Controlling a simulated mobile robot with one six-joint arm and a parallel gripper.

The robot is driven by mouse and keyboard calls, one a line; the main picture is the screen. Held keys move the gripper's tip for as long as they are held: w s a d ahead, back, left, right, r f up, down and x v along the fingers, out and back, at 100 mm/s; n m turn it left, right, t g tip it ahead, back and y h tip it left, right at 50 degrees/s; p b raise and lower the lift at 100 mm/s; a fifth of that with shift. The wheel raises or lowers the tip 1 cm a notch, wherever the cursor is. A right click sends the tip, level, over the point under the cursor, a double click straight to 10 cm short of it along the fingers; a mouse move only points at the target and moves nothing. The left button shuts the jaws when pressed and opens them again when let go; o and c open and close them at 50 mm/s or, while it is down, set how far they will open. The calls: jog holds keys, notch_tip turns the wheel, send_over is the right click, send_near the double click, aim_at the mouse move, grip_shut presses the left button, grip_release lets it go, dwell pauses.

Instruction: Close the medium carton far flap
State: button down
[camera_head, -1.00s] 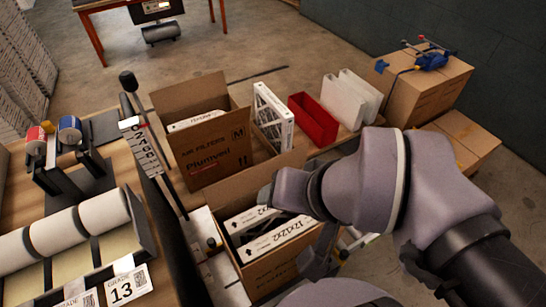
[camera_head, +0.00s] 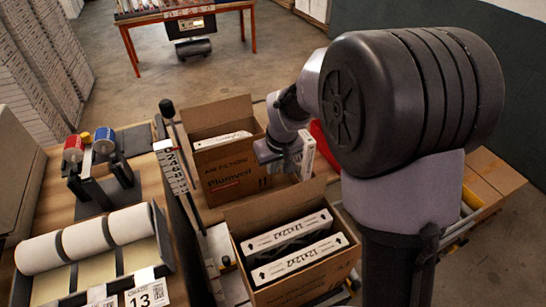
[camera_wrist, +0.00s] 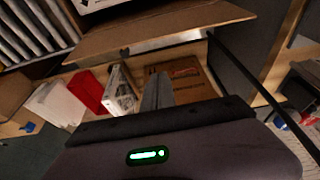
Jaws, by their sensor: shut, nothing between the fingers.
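The medium carton (camera_head: 225,172), marked M in the earlier head view, stands open behind the nearer carton. Its far flap (camera_head: 215,112) stands up along the back edge. A white filter (camera_head: 222,140) shows inside. My gripper (camera_head: 280,153) is at the carton's right front side in the head view and hides part of it. In the wrist view the fingers (camera_wrist: 157,90) are shut and empty, in front of the carton's brown side (camera_wrist: 190,78); I cannot tell whether they touch it.
A pleated filter (camera_wrist: 120,92), red bin (camera_wrist: 88,92) and white holders (camera_wrist: 55,100) stand beside the medium carton. A dark post (camera_head: 180,140) stands left.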

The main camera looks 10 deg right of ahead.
aim_at(279, 202)
jog(key=shift+s+d+f+b, duration=0.1)
jog(key=shift+s+f+b, duration=0.3)
jog(key=shift+f, duration=0.35)
jog(key=shift+s+d+f+b, duration=0.15)
jog(key=shift+s+f+b, duration=0.3)
jog(key=shift+f, duration=0.35)
jog(key=shift+s+d+f+b, duration=0.1)
jog(key=shift+s+f+b, duration=0.3)
jog(key=shift+f, duration=0.35)
